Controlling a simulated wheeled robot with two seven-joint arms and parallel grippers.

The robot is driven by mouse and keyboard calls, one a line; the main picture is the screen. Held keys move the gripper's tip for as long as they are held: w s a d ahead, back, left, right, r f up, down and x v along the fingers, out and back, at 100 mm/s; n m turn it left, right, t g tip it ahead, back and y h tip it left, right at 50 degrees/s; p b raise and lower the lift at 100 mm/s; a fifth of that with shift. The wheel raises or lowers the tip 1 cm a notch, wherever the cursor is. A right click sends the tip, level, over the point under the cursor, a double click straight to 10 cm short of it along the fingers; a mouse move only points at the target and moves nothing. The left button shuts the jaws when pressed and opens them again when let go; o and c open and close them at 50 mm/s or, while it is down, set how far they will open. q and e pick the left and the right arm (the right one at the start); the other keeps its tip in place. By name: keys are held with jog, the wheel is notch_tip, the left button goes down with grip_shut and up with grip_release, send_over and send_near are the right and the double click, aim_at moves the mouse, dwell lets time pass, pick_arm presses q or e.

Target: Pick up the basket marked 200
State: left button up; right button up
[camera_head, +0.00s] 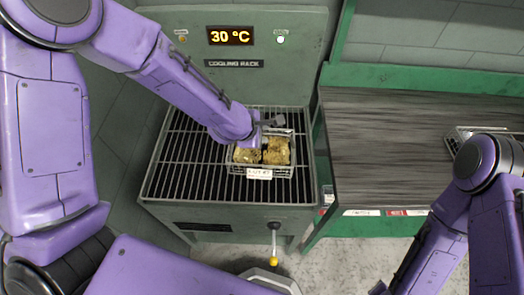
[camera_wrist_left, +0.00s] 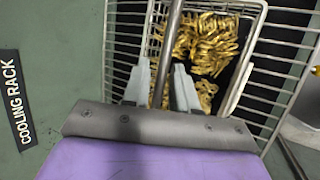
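A wire basket (camera_head: 264,173) of golden coiled springs stands on the cooling rack (camera_head: 180,180). It has a white tag on its front whose text is too small to read surely; I cannot read a 200 on any basket. In the left wrist view the basket (camera_wrist_left: 252,60) is just beyond my fingers. My left gripper (camera_head: 268,124) is at the basket's back side. In the wrist view its two fingers (camera_wrist_left: 163,82) stand apart on either side of a metal bar, with a gap visible. My right gripper is out of view; only the right arm shows.
A second wire basket (camera_head: 462,138) is at the right edge on the grey work surface (camera_head: 375,150), partly hidden by my right arm. The rack's back panel display (camera_head: 231,36) reads 30 °C. A yellow-tipped lever (camera_head: 273,245) sticks out in front. The middle of the work surface is clear.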

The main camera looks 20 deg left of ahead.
pick_arm(q)
grip_shut()
dwell(1.2)
